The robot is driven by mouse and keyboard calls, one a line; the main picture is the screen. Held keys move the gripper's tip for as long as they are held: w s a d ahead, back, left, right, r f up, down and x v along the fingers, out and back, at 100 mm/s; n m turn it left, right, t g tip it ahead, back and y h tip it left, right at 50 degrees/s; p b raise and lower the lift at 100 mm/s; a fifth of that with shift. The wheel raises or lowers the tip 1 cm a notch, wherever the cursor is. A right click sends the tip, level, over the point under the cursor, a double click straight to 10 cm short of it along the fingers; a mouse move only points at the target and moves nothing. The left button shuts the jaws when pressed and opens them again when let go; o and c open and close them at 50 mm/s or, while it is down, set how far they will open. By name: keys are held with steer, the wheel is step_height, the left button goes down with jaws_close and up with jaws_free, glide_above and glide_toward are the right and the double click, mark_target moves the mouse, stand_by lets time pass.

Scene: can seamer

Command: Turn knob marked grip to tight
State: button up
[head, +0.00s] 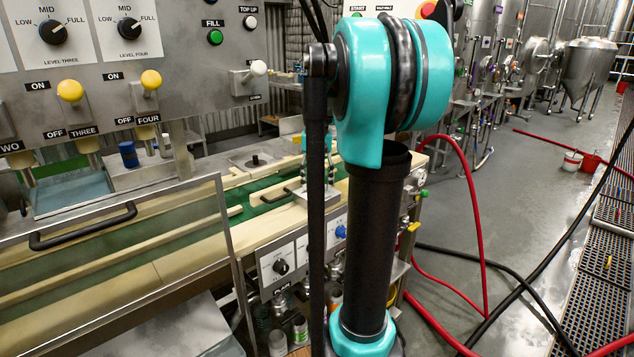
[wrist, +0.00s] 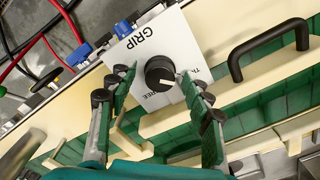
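The black knob (wrist: 160,73) sits on a white plate (wrist: 190,45) marked GRIP in the wrist view. The other label, at the plate's right edge, is partly hidden by a finger. My gripper (wrist: 157,75) is open, with one fingertip on each side of the knob. Gaps show between the fingertips and the knob.
A black handle (wrist: 268,50) stands right of the plate in the wrist view, and a blue knob (wrist: 122,28) is beyond its upper left. In the head view, a framed guard with a black handle (head: 82,227) is at left. Red hoses (head: 470,200) lie at right.

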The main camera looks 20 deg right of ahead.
mark_target(317, 183)
steer(key=shift+r, duration=0.1)
step_height(317, 183, up, 12)
stand_by(0.6)
stand_by(0.4)
